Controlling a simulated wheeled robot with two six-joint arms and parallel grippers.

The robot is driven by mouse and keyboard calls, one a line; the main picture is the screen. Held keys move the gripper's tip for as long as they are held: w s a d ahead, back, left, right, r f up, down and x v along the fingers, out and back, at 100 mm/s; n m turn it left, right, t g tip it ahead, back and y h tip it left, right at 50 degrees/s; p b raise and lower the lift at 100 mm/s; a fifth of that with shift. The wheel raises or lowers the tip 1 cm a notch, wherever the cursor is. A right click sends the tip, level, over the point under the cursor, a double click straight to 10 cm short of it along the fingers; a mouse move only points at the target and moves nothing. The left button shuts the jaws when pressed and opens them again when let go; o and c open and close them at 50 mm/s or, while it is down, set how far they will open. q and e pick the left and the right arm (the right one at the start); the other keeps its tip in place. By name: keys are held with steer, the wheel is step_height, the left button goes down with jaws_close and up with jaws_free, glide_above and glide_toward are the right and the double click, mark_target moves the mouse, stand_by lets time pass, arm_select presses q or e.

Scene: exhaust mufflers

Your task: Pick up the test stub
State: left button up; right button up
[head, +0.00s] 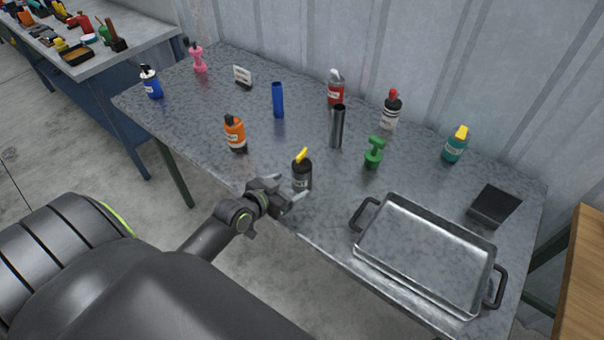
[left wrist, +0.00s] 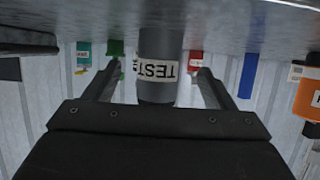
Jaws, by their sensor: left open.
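The test stub (head: 301,175) is a dark grey upright cylinder with a yellow top and a white label, near the table's front edge. In the left wrist view, which is upside down, the stub (left wrist: 160,50) shows its TEST label between the finger lines, and its top is hidden by my gripper. My left gripper (head: 291,192) is open at the stub's near side; its two fingers (left wrist: 160,78) lie apart with a gap on either side of the stub in that view. I cannot tell how far the stub is between them. My right gripper is out of view.
A grey tube (head: 337,127), green dumbbell-shaped item (head: 374,153), orange bottle (head: 235,133) and blue tube (head: 278,100) stand around the stub. A metal tray (head: 372,268) with handles lies to the right. The table (head: 190,120) is bare between the items.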

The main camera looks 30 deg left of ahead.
mark_target(295, 182)
arm_select(q)
steer(key=shift+p+x, duration=0.5)
steer(key=shift+x, duration=2.5)
steer(key=shift+r, duration=0.15)
steer(key=c, duration=1.1)
